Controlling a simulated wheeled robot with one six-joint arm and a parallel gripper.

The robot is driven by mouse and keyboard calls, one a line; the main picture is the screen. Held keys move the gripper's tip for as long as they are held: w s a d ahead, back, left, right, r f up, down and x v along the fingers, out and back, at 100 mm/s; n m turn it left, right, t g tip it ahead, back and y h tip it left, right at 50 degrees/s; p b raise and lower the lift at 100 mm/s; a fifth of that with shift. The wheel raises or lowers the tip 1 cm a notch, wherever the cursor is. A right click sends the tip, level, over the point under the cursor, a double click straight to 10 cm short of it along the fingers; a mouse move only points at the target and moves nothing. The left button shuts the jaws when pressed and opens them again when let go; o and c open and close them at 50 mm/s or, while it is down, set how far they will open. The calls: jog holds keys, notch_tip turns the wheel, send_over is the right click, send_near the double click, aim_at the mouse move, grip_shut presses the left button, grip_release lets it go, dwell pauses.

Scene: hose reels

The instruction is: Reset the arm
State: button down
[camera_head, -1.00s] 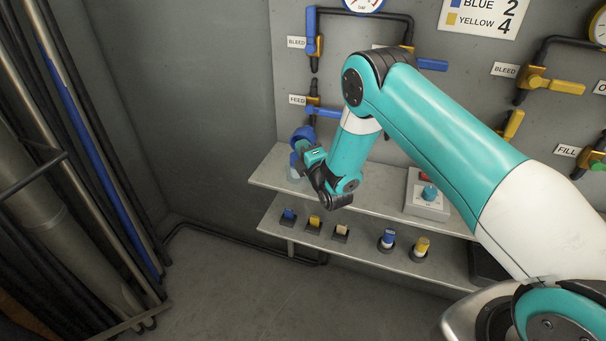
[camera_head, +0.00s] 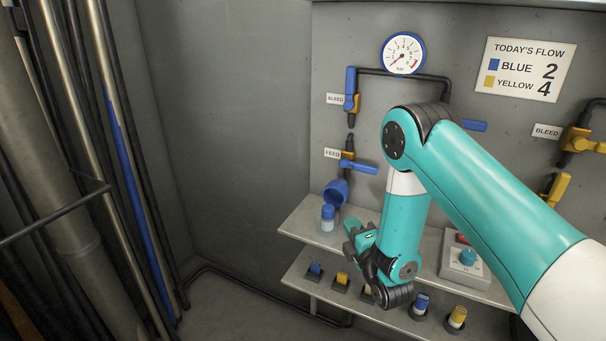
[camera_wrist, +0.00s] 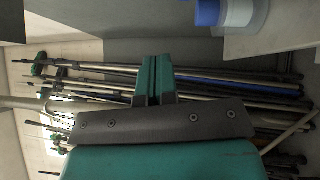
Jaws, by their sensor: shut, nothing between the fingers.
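My gripper (camera_head: 357,233) is at the end of my teal arm, in front of the two shelves and below the blue feed valve. In the wrist view my gripper (camera_wrist: 155,80) shows shut and empty, its teal fingers together. A clear bottle with a blue cap (camera_head: 327,217) stands on the upper shelf, left of my gripper and apart from it. Part of it also shows at the top of the wrist view (camera_wrist: 232,14).
A blue funnel-like cup (camera_head: 336,191) is behind the bottle. Coloured plugs, such as a blue one (camera_head: 315,269), sit on the lower shelf. Pipes (camera_head: 130,170) stand at left.

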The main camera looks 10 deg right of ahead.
jog(key=s+a+r+m+g+y, duration=0.1)
jog(key=s+a+r+m+g, duration=0.3)
jog(key=r, duration=0.3)
jog(key=s+a+r+m+g+y, duration=0.1)
jog(key=a+r+m+g, duration=0.3)
jog(key=r+m+g, duration=0.15)
jog(key=s+r+m+g, duration=0.2)
jog(key=s+r+g, duration=0.2)
jog(key=s, duration=0.9)
jog(key=s+r+m+g+p, duration=0.1)
jog(key=s+r+g, duration=0.4)
jog(key=s, duration=0.9)
jog(key=shift+a+r+m, duration=0.25)
jog(key=shift+r+m, duration=0.25)
jog(key=shift+m, duration=0.05)
jog(key=shift+g, duration=0.25)
